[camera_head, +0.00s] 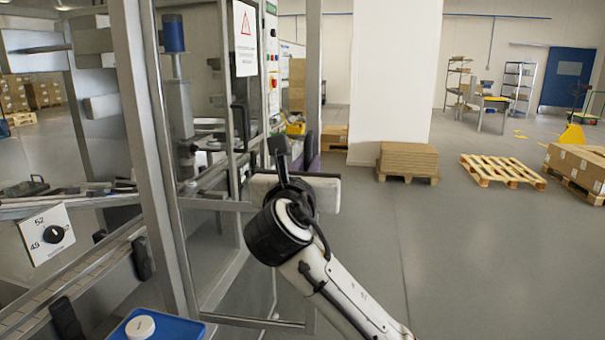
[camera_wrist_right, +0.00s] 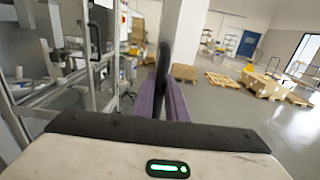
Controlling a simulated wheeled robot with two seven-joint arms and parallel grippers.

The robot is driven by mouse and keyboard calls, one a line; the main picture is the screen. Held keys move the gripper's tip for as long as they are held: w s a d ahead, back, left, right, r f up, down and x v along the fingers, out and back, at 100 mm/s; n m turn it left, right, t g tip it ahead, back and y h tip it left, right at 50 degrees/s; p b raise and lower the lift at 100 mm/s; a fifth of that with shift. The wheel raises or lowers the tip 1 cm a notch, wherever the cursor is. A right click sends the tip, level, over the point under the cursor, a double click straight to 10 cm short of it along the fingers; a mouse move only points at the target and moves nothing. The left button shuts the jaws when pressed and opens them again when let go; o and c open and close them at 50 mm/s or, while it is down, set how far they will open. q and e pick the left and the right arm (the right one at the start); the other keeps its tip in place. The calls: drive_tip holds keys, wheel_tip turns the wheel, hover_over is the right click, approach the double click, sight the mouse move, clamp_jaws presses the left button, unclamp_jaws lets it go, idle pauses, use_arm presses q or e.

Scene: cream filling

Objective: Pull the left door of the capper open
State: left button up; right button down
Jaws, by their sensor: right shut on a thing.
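The capper is the metal-framed machine with clear panels at the left of the head view. Its left door (camera_head: 313,70) is a tall clear panel in a grey frame, standing at an angle out from the machine, with its bottom rail low over the floor. My right gripper (camera_head: 283,160) is at this door and shut on its black handle (camera_wrist_right: 164,65), which stands between the purple fingers in the right wrist view (camera_wrist_right: 163,100). A second black handle (camera_head: 240,125) shows behind the clear panel. My left gripper is not in view.
A dial plate marked 45 and 52 (camera_head: 35,245) and a blue tray (camera_head: 190,328) with a white round lid (camera_head: 140,327) are at the lower left. A white pillar (camera_head: 390,70) and pallets (camera_head: 500,171) stand farther back.

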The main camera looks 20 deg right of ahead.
drive_tip(key=shift+w, duration=0.1)
drive_tip(key=c, duration=1.8)
unclamp_jaws()
drive_tip(key=shift+o, duration=0.2)
drive_tip(key=b+v, duration=0.1)
drive_tip(key=v, duration=0.9)
drive_tip(key=shift+a, duration=0.1)
